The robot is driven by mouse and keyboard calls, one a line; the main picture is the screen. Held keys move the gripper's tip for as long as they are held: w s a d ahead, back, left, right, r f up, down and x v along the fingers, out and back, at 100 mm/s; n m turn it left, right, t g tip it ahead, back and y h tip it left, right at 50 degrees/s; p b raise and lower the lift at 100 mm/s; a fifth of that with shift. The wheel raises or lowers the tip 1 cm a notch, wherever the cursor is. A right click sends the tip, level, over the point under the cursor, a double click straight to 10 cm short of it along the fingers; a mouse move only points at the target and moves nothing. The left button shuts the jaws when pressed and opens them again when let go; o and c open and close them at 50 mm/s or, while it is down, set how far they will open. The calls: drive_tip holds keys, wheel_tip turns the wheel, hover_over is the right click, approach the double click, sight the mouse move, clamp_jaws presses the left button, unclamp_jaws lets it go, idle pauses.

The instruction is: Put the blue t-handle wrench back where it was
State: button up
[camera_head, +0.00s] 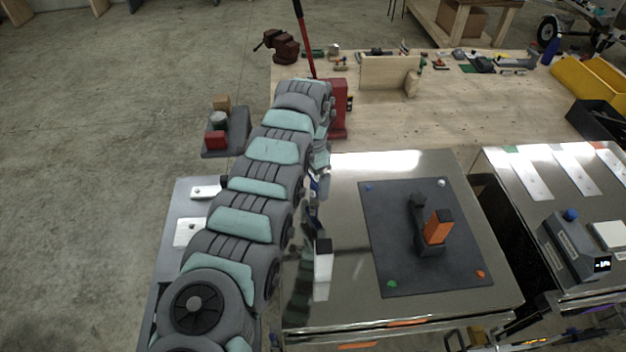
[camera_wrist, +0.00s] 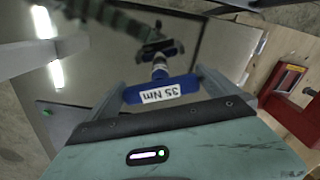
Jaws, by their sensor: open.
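The blue t-handle wrench (camera_wrist: 182,87) shows in the wrist view, with a white "35 Nm" label on its handle. Its shaft points away from the camera toward a shiny metal surface, where a dark and blue shape looks like a reflection. My gripper (camera_wrist: 161,90) is open, with one finger beside each end of the blue handle. I cannot tell whether the fingers touch it. In the head view my gripper (camera_head: 318,178) is over the left part of the metal table (camera_head: 350,315), mostly hidden by my arm. Only small bits of blue show there.
A dark mat (camera_head: 395,265) with an orange-and-dark tool (camera_head: 438,228) lies right of my gripper. A white block with a black top (camera_head: 323,265) stands nearer the front.

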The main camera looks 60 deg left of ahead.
wheel_tip(320, 180, up, 11)
drive_tip(key=b, duration=0.3)
drive_tip(key=shift+r, duration=0.2)
idle(0.3)
